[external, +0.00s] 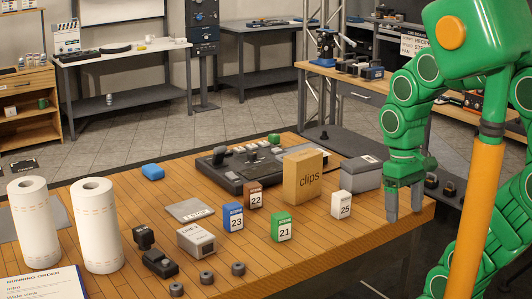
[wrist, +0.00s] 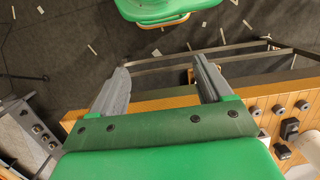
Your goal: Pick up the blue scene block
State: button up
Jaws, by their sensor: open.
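The blue scene block (external: 233,217), marked 23, stands upright on the wooden table, left of the middle of a loose group of numbered blocks. My gripper (external: 404,217) is at the table's right edge, pointing down, well to the right of the blue block and apart from it. In the wrist view my gripper (wrist: 160,80) shows two grey fingers spread apart with nothing between them. The blue block cannot be made out in the wrist view.
A brown block (external: 255,195), a green block (external: 284,227) and a white block (external: 341,204) stand near the blue one. The clips box (external: 303,177) stands behind. Paper rolls (external: 98,225) stand at left.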

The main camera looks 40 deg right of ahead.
jog(key=w+a+r+m+y, duration=0.1)
jog(key=w+a+m+y, duration=0.4)
jog(key=w, duration=0.6)
jog(key=w+a+r+m+y, duration=0.15)
jog(key=w+a+m, duration=0.25)
jog(key=w+a, duration=0.55)
jog(key=w+d+f+m+t+y, duration=0.15)
jog(key=w+m, duration=0.25)
jog(key=w, duration=0.4)
jog(key=w+d+m+t+y, duration=0.1)
jog(key=w+m+y, duration=0.15)
jog(key=w, duration=0.65)
jog(key=w+d+f+m+t+y, duration=0.1)
jog(key=w+m+t+y, duration=0.1)
jog(key=w+m, duration=0.45)
jog(key=n, duration=0.2)
send_near(225, 217)
jog(key=shift+w+a+h, duration=0.25)
jog(key=shift+a, duration=0.35)
jog(key=shift+a+f, duration=0.4)
jog(key=shift+x, duration=3.45)
jog(key=c, duration=1.2)
